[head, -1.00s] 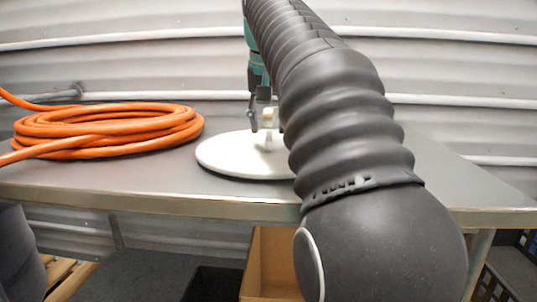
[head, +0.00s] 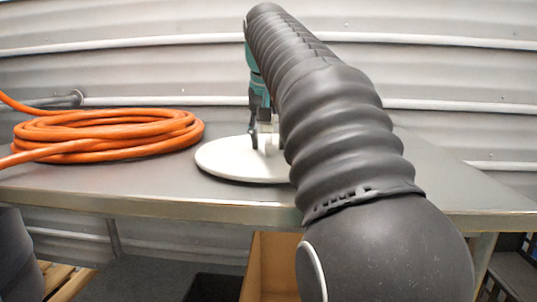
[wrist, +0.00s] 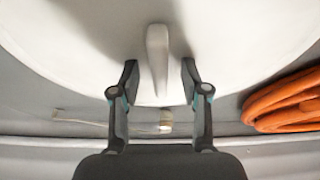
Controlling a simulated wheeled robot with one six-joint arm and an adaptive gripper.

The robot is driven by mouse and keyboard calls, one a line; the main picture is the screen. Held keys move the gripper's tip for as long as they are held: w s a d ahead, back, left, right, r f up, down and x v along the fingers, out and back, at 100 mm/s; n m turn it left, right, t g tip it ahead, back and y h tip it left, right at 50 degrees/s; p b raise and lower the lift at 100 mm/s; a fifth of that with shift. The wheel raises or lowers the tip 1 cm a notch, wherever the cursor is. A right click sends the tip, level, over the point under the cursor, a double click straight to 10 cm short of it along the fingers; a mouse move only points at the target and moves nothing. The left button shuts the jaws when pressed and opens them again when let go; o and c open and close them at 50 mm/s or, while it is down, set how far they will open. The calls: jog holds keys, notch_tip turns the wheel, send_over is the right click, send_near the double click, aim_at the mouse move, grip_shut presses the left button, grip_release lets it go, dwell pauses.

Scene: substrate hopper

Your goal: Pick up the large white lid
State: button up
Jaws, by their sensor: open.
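The large white lid (head: 232,163) lies flat on the grey table, left of my arm in the head view; my arm hides its right part. In the wrist view the lid (wrist: 75,50) fills the upper part, with its upright white handle (wrist: 157,55) in the middle. My gripper (wrist: 160,75) is open, with one finger on each side of the handle's near end and a gap on both sides. In the head view my gripper (head: 262,140) is low over the lid, partly hidden behind my arm.
A coiled orange hose (head: 105,135) lies on the table (head: 130,192) left of the lid. A corrugated metal wall (head: 130,65) stands close behind. A cardboard box (head: 272,265) is below the table. The table right of my arm looks clear.

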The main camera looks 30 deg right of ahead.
grip_shut()
dwell(0.5)
